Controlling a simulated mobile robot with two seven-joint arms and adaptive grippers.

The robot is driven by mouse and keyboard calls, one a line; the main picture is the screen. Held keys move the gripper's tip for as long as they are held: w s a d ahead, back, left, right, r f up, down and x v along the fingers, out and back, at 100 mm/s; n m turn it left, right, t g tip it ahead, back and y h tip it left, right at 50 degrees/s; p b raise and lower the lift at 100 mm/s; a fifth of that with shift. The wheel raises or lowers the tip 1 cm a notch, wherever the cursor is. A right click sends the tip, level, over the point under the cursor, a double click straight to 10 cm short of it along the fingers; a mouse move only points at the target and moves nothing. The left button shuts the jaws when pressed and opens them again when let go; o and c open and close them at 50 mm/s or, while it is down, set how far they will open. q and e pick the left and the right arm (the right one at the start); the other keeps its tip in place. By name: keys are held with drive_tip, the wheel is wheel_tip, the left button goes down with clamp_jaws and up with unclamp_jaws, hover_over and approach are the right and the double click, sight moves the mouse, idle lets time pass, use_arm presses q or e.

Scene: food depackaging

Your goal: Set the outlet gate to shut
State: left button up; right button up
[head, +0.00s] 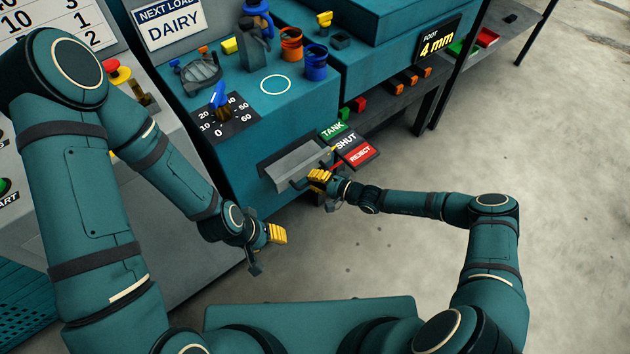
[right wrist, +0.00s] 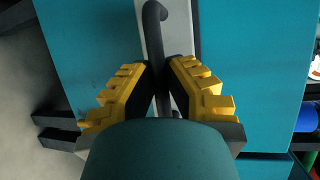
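The outlet gate (head: 297,164) is a grey chute-like part low on the front of the teal machine. Beside it are a green TANK label (head: 333,130), a black SHUT label (head: 346,143) and a red REJECT label (head: 360,154). My right gripper (head: 320,180) is at the gate's dark handle, below the labels. In the right wrist view the bent handle (right wrist: 154,22) passes between my yellow-padded fingers (right wrist: 161,72), which are closed in on it. The gate's exact setting is hard to tell, partly hidden by my gripper. My left gripper (head: 268,250) is apart from the gate, its fingers spread and empty.
A dial with a blue pointer (head: 219,96), an orange cup (head: 291,44) and a blue cup (head: 316,62) are on the machine above. A NEXT LOAD DAIRY sign (head: 169,22) stands behind. A 4 mm display (head: 438,46) is at right. The floor at right is clear.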

drive_tip(key=o, duration=0.5)
drive_tip(key=shift+c, duration=0.2)
drive_tip(key=v, duration=1.2)
drive_tip(key=shift+a, duration=0.1)
drive_tip(key=s+a+n+g+h, duration=0.4)
drive_tip(key=s+a+g, duration=0.3)
drive_tip(key=s, duration=0.5)
drive_tip(key=s+d+r+n+h, duration=0.1)
drive_tip(key=s+d+r+h, duration=0.3)
drive_tip(key=r, duration=0.4)
drive_tip(key=shift+s+d+h, duration=0.25)
drive_tip(key=shift+s+h, duration=0.5)
drive_tip(key=shift+h, duration=0.25)
